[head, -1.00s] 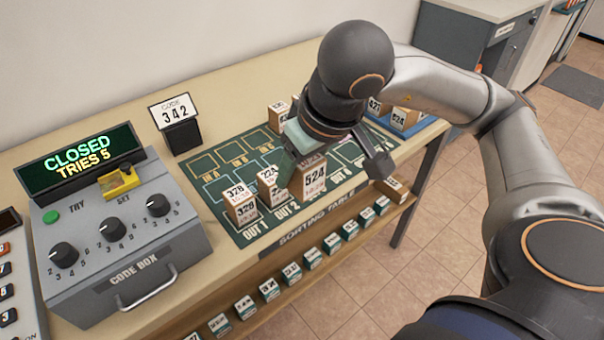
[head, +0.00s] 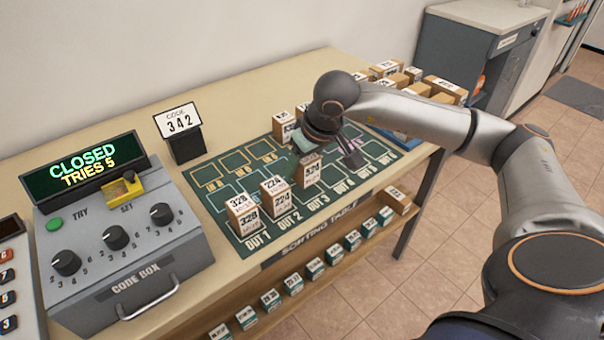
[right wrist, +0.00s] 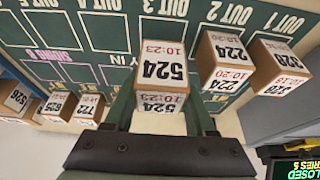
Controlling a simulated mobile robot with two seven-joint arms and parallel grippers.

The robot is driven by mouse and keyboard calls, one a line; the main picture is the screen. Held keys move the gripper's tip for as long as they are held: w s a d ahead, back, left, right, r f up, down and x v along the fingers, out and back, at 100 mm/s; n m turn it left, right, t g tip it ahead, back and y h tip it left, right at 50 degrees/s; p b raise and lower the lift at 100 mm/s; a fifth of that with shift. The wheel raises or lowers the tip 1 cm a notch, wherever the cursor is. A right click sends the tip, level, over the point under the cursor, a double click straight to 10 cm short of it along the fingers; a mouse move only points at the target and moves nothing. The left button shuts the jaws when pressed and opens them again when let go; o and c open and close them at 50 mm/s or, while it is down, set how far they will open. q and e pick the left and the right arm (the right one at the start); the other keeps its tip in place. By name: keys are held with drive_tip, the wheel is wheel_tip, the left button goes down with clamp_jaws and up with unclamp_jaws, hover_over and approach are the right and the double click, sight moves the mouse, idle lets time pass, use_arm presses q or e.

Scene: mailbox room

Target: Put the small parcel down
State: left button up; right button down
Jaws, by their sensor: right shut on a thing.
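My right gripper (head: 325,162) is shut on the small parcel (head: 310,172), a brown box with a white label reading 524 10:23. The parcel is upright at the OUT 3 column of the green sorting mat (head: 238,168); I cannot tell whether its base touches the mat. In the right wrist view the parcel (right wrist: 163,68) sits between the two fingers, close to the OUT 3 lettering. My left gripper is not in view.
Parcels 224 (head: 275,192) and 328 (head: 242,210) stand left of it at OUT 2 and OUT 1. The code box (head: 125,245) is at left. Mat spaces at OUT 4 and beyond look clear.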

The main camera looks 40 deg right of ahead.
sight(310, 158)
drive_tip(key=shift+w+d+f, duration=0.1)
drive_tip(key=shift+f, duration=1.55)
drive_tip(key=shift+f, duration=0.2)
drive_tip(key=shift+c, duration=1.1)
unclamp_jaws()
drive_tip(key=shift+r, duration=0.1)
drive_tip(key=shift+r, duration=0.25)
drive_tip(key=p+v, duration=0.1)
drive_tip(key=v, duration=1)
drive_tip(key=shift+s+r, duration=0.2)
drive_tip(key=shift+r, duration=0.15)
